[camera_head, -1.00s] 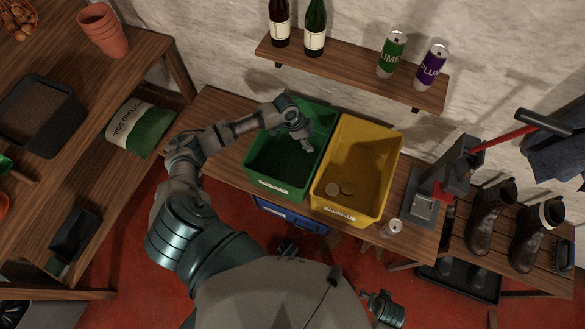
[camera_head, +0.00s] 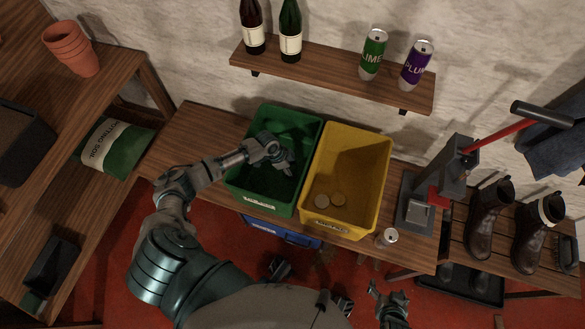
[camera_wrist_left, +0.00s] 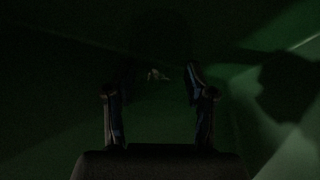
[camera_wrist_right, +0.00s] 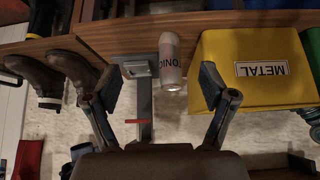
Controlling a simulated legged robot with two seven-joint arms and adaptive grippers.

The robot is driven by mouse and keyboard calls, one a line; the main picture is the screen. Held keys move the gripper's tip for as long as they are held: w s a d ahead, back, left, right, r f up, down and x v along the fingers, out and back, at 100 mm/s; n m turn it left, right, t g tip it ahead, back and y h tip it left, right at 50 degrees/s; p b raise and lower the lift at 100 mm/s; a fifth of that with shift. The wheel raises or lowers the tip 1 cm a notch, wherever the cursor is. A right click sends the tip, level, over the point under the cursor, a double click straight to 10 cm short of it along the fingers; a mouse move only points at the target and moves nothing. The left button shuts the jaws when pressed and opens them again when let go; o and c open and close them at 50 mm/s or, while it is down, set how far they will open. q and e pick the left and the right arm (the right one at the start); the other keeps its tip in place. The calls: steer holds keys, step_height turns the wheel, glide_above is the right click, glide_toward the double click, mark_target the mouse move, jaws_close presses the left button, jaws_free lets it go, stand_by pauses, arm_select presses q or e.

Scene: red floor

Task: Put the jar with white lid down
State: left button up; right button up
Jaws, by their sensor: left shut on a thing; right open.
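My left gripper (camera_head: 286,164) is down inside the green bin (camera_head: 231,178). It also shows in the left wrist view (camera_wrist_left: 155,85), where its fingers stand some way apart in the dark bin. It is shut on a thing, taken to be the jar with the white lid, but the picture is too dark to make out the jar. A small pale spot shows beyond the fingertips. My right gripper (camera_head: 393,298) is open and empty in front of the bench; its spread fingers show in the right wrist view (camera_wrist_right: 160,80).
The yellow METAL bin (camera_head: 352,160) beside the green bin holds two round metal pieces. A can (camera_head: 388,237) stands on the bench edge near a red-handled press (camera_head: 450,165). Boots (camera_head: 485,215) are at right. A wall shelf (camera_head: 335,78) with bottles and cans hangs behind.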

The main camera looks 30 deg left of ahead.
arm_select(q)
steer(key=shift+a+f, duration=0.25)
steer(key=shift+f, duration=0.1)
steer(key=shift+a, duration=0.35)
steer(key=o, duration=1.2)
steer(key=shift+o, duration=0.4)
steer(key=shift+d+r, duration=0.15)
steer(key=shift+d, duration=0.35)
steer(key=shift+a+r, duration=0.1)
steer(key=shift+r, duration=0.15)
steer(key=p+v, duration=0.3)
steer(key=v, duration=0.8)
steer(key=shift+a, duration=0.2)
arm_select(e)
steer(key=s+d+f+g+h, duration=0.1)
steer(key=s+d+f+g, duration=0.1)
steer(key=s, duration=0.5)
steer(key=f+g, duration=0.1)
steer(key=g, duration=0.1)
steer(key=shift+s+f+g, duration=0.2)
steer(key=shift+f+g, duration=0.1)
